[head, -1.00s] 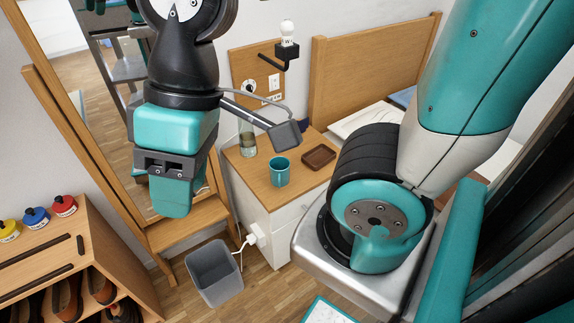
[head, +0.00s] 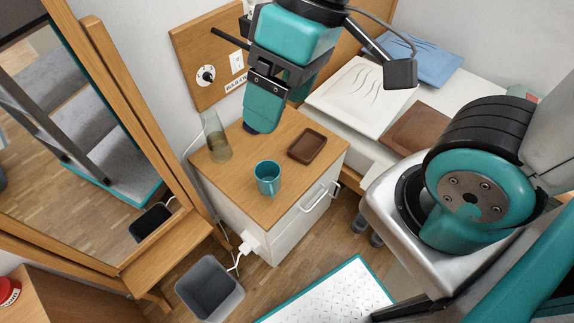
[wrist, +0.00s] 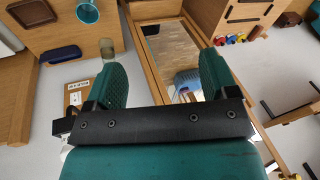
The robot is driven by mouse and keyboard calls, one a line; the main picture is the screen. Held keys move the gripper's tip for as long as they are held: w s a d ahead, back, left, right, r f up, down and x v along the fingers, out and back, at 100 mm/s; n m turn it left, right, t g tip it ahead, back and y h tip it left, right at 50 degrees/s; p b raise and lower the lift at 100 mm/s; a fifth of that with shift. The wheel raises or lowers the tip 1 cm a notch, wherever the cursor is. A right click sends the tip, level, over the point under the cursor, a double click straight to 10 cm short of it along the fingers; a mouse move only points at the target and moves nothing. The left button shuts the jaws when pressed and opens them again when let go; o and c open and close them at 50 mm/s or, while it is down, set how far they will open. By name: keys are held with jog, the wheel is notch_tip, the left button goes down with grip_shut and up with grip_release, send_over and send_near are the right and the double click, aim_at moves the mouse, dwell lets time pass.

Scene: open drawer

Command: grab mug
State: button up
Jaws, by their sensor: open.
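The teal mug (head: 267,178) stands upright on the wooden top of the nightstand (head: 235,192), near its front left edge, with its handle toward me. In the wrist view, the mug (wrist: 87,10) shows at the top left, outside the space between the fingers. My gripper (head: 262,118) is in front of the nightstand's back part in the head view, above and behind the mug and apart from it. In the wrist view, its two teal fingers (wrist: 161,65) are spread wide with nothing held between them.
A glass vase (head: 216,138) stands left of the mug, and a brown tray (head: 307,146) lies to its right. A dark blue object (wrist: 60,54) is at the nightstand's back. A framed mirror (head: 130,130) stands left. A grey bin (head: 209,290) is on the floor.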

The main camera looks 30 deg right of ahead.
jog(key=o, duration=0.3)
jog(key=w+d+f+m+h+b, duration=0.1)
jog(key=w+f+m+b, duration=0.6)
jog(key=f, duration=0.8)
jog(key=w+d+b, duration=0.1)
jog(key=w+b, duration=0.1)
jog(key=shift+w+f+h, duration=0.25)
jog(key=shift+w+h, duration=0.05)
jog(key=shift+w, duration=0.05)
jog(key=m+h+b, duration=0.2)
jog(key=m+b, duration=0.5)
jog(key=b, duration=0.4)
send_over(267, 179)
jog(key=s+a, duration=0.1)
jog(key=s, duration=0.2)
jog(key=shift+f, duration=15.7)
